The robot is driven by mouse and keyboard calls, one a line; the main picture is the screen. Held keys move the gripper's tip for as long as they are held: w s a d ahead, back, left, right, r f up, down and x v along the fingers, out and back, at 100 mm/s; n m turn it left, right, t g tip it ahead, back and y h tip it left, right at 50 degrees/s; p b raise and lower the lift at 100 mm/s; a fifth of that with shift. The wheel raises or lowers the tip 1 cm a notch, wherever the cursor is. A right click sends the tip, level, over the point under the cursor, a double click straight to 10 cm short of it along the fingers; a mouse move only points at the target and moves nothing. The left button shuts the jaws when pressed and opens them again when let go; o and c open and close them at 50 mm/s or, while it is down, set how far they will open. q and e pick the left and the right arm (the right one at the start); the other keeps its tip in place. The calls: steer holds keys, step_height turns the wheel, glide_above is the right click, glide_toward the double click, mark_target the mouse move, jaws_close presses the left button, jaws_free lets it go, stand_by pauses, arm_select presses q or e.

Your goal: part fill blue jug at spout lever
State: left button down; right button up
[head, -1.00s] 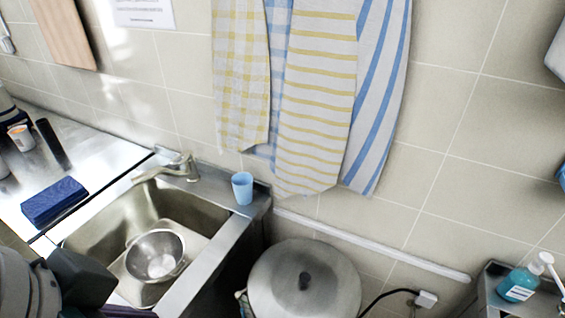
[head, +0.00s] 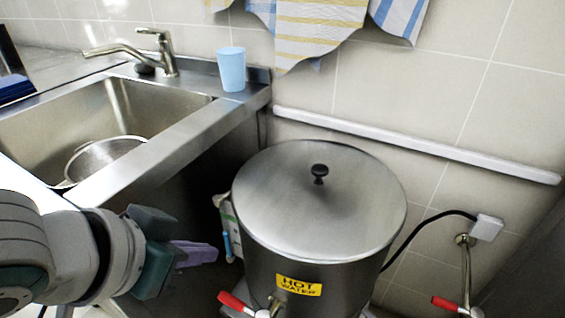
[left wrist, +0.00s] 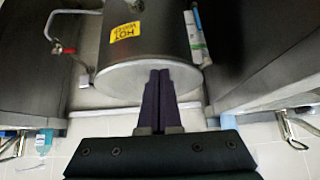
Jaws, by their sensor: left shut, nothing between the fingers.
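My left gripper (head: 210,253) is shut and empty, left of the steel hot-water urn (head: 320,215). In the left wrist view its dark fingers (left wrist: 160,75) lie together in front of the urn (left wrist: 152,65), whose yellow label shows upside down. In the head view the urn has a flat lid, a yellow HOT WATER label (head: 298,285) and a red spout lever (head: 236,303) at the bottom edge; the spout's lower part is cut off. A light-blue cup (head: 231,70), no handle showing, stands upright on the sink's far right corner. My right gripper is out of view.
The sink (head: 150,95) with a metal bowl (head: 105,158) and tap (head: 158,50) is left of the urn. A second red lever (head: 446,303) sits on a wall pipe at right, below a cable and socket (head: 486,228). Towels hang above.

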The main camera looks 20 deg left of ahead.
arm_select(q)
steer(key=b, duration=0.9)
glide_above(233, 297)
steer(key=s, duration=0.3)
step_height(233, 297, down, 13)
steer(key=shift+t, duration=0.4)
steer(key=b+x, duration=0.6)
steer(key=x, duration=0.4)
steer(key=shift+w+a, duration=0.15)
steer(key=s, duration=0.4)
steer(key=shift+a+f, duration=0.1)
steer(key=shift+a, duration=0.05)
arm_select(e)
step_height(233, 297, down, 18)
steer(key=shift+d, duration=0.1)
